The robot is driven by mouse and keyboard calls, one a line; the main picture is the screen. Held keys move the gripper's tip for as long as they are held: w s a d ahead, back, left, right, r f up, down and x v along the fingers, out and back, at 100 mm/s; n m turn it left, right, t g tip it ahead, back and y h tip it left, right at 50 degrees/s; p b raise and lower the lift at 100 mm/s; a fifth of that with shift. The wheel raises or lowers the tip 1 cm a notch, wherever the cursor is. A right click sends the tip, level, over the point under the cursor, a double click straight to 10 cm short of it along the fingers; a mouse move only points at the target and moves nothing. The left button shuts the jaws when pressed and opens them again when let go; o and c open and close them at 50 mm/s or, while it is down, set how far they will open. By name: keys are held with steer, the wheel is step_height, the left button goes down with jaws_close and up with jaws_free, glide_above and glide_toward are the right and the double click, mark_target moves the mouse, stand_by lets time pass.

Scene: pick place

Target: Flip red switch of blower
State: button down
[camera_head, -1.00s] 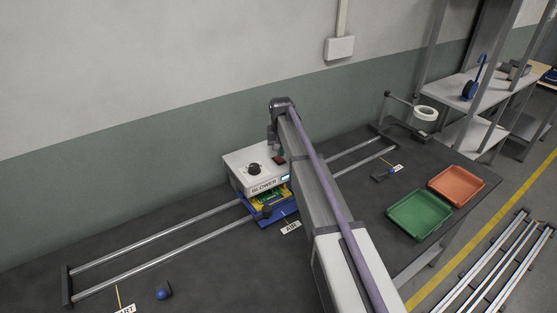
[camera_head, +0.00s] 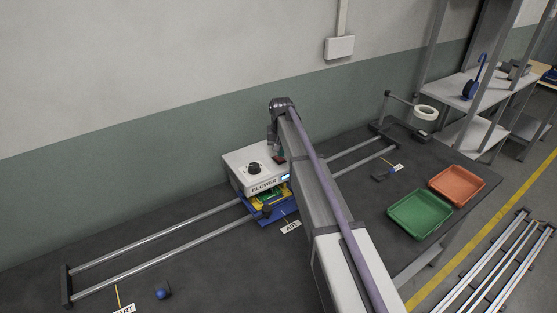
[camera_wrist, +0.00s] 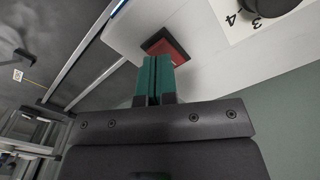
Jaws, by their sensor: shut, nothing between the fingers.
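The blower (camera_head: 244,172) is a white box on rails, with a black knob on top and a label reading BLOWER on its front. Its red switch (camera_head: 279,159) sits at the right of the top face, partly hidden by my arm. In the wrist view the red switch (camera_wrist: 168,46) lies in a dark frame on the white top (camera_wrist: 205,40). My gripper (camera_wrist: 156,62) has green fingers, shut and empty, with the tips over the lower edge of the switch. I cannot tell whether they touch it. In the head view the fingers are hard to make out.
A blue tray with a green board (camera_head: 270,200) sits under the blower. Two rails (camera_head: 160,238) run along the dark table. A green bin (camera_head: 420,213) and an orange bin (camera_head: 457,185) stand at the right. The black knob (camera_wrist: 270,5) is beside the switch.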

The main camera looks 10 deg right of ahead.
mark_target(281, 160)
steer(key=shift+f+b, duration=1)
stand_by(0.3)
step_height(281, 160, up, 7)
steer(key=p, duration=0.7)
steer(key=shift+r, duration=0.1)
steer(key=shift+s, duration=0.1)
